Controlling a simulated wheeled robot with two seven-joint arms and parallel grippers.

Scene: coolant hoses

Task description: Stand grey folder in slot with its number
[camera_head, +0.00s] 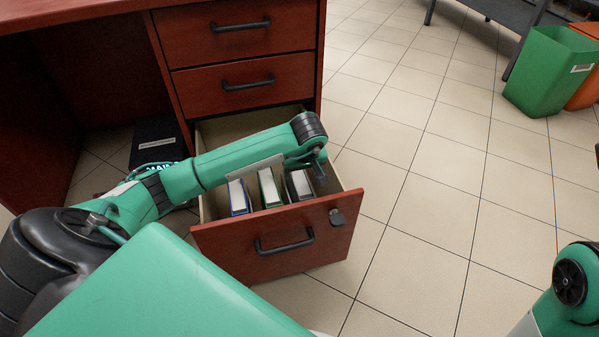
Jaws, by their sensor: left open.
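The bottom drawer (225,247) of the red-brown desk is pulled open. Three binders stand in it side by side: a blue one (238,196), a green one (268,188) and a grey one (301,185) at the right. My left arm reaches across the drawer, and my left gripper (318,172) points down at the drawer's right side, by the grey folder. It is open; its fingers are small and partly hidden, and I cannot tell whether they touch the folder. No slot numbers are readable. My right gripper is out of view; only part of my right arm shows at the lower right.
Two closed drawers (240,75) are above the open one. A dark box-like object (158,140) stands under the desk at left. A green bin (548,72) and an orange bin (586,88) stand at the far right. The tiled floor (430,200) right of the drawer is clear.

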